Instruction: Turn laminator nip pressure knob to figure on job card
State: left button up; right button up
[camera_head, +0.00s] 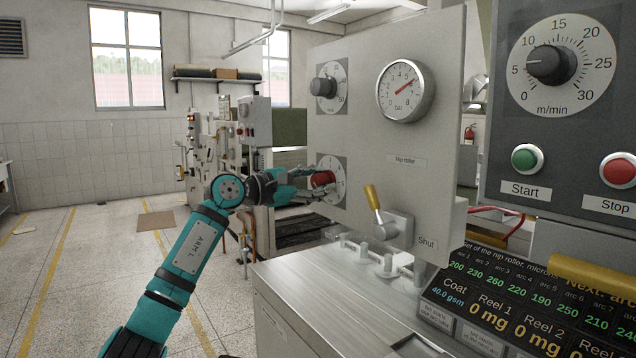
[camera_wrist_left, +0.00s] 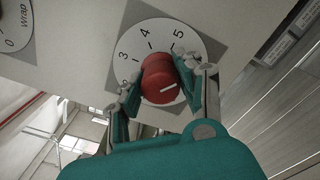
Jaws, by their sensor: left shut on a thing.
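A red knob (camera_head: 322,179) sits on a round white dial (camera_head: 338,166) low on the grey nip roller panel (camera_head: 365,150). My left gripper (camera_head: 314,181) comes from the left and is shut on this knob. In the left wrist view the fingers lie on both sides of the red knob (camera_wrist_left: 158,80). Its white pointer line faces right, slightly up, in that view. The dial (camera_wrist_left: 140,38) shows 3, 4 and 5; fingers cover part of the scale. I cannot read the exact setting. I cannot make out a job card. My right gripper is not in view.
A bar gauge (camera_head: 405,90) and a black knob (camera_head: 324,87) are above on the panel. A yellow-handled lever (camera_head: 373,198) marked Shut stands right of the red knob. A speed dial, Start button (camera_head: 526,158), Stop button (camera_head: 618,171) and dark display (camera_head: 490,300) are at right.

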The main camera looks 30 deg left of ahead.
pick_arm(q)
jog(key=n+p, duration=0.2)
jog(key=shift+r+n, duration=0.1)
jog(key=shift+n, duration=0.3)
jog(key=n+p, duration=0.2)
jog(key=n, duration=0.1)
jog(key=n+p, duration=0.2)
jog(key=n, duration=0.2)
jog(key=shift+p, duration=0.35)
jog(key=n+p, duration=0.2)
jog(key=n, duration=0.1)
jog(key=shift+r, duration=0.1)
jog(key=n+p, duration=0.8)
jog(key=p, duration=0.1)
jog(key=shift+a+n+p, duration=0.1)
jog(key=shift+n+p, duration=0.2)
jog(key=shift+n, duration=0.1)
jog(key=shift+f+n+p, duration=0.15)
jog(key=shift+n+p, duration=0.75)
jog(key=shift+n, duration=0.05)
jog(key=shift+f+n+p, duration=0.1)
jog(key=shift+n+p, duration=0.75)
jog(key=shift+n, duration=0.1)
